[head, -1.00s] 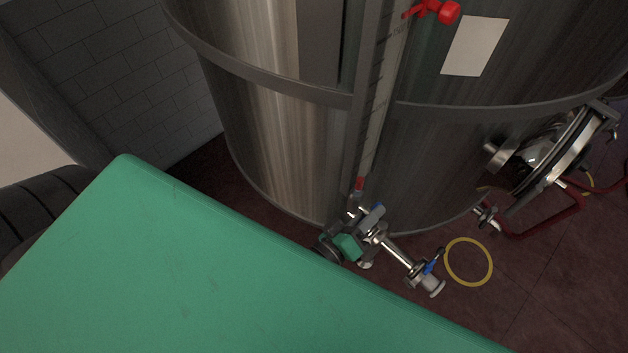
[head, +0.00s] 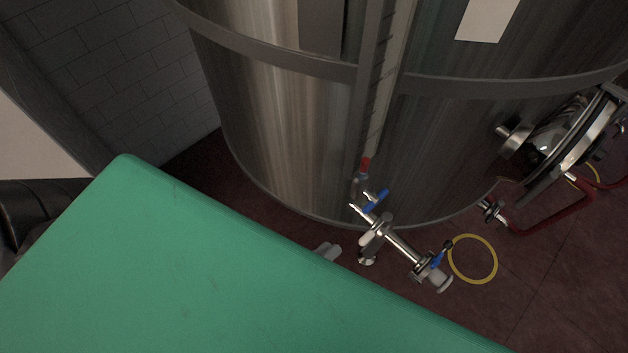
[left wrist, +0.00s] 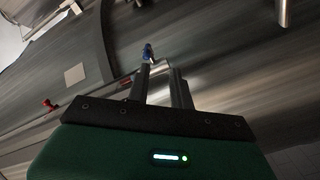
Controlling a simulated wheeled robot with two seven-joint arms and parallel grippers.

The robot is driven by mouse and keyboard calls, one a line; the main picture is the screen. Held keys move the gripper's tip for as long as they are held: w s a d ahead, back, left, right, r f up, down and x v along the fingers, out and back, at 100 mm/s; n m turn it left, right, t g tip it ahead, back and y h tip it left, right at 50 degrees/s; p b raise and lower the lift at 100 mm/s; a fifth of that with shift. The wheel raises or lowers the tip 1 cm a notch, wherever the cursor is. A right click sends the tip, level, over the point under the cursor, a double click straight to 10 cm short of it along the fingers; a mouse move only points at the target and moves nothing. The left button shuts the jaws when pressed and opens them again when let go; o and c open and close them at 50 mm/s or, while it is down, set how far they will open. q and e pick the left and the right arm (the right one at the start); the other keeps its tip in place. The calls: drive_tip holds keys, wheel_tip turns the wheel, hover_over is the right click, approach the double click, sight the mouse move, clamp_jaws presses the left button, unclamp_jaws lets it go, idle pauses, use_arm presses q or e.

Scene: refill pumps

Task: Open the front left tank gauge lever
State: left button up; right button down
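The gauge is an upright scaled tube (head: 380,110) on the front of the steel tank (head: 280,140). Below its red fitting (head: 365,164) is a small valve with a blue lever (head: 376,200), which slants up to the right. My right gripper is in neither view.
A metal outlet pipe (head: 402,247) below the gauge ends in another valve with a blue handle (head: 440,257). A yellow ring (head: 473,259) lies on the dark red floor. A round hatch (head: 565,140) and red bar (head: 548,219) stick out at the right.

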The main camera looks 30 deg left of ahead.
use_arm(q)
wheel_tip(320, 180, down, 32)
drive_tip(key=s+a+m+g+y+b, duration=0.1)
drive_tip(key=m+g+b, duration=0.3)
drive_tip(key=g, duration=0.1)
drive_tip(key=shift+s+m+b, duration=0.15)
drive_tip(key=shift+m+b, duration=0.15)
drive_tip(key=shift+b, duration=0.05)
